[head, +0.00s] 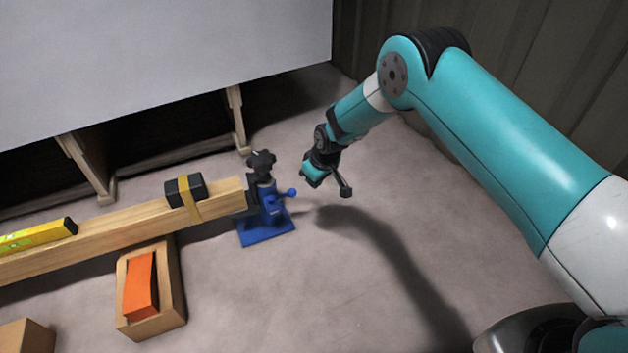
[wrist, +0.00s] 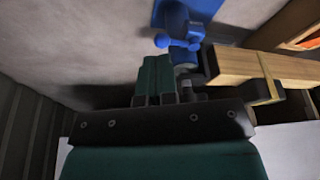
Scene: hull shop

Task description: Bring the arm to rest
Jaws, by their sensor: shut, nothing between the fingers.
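My teal arm reaches in from the right in the head view and is bent at its elbow. My gripper (head: 312,172) hangs above the floor, just right of a blue stand. In the wrist view the two dark green fingers of my gripper (wrist: 156,65) lie side by side, shut with nothing held. The blue stand (head: 265,232) has a black clamp head with a knob and holds the end of a wooden beam. It also shows beyond the fingers in the wrist view (wrist: 180,22). I cannot tell the exact gap between fingers and stand.
The wooden beam (head: 110,234) carries a black block (head: 186,190) with a yellow strap and a yellow level (head: 38,235). A wooden box (head: 172,315) holds an orange piece (head: 140,285). A large grey panel (head: 150,60) stands behind on wooden supports. Floor right of the stand is clear.

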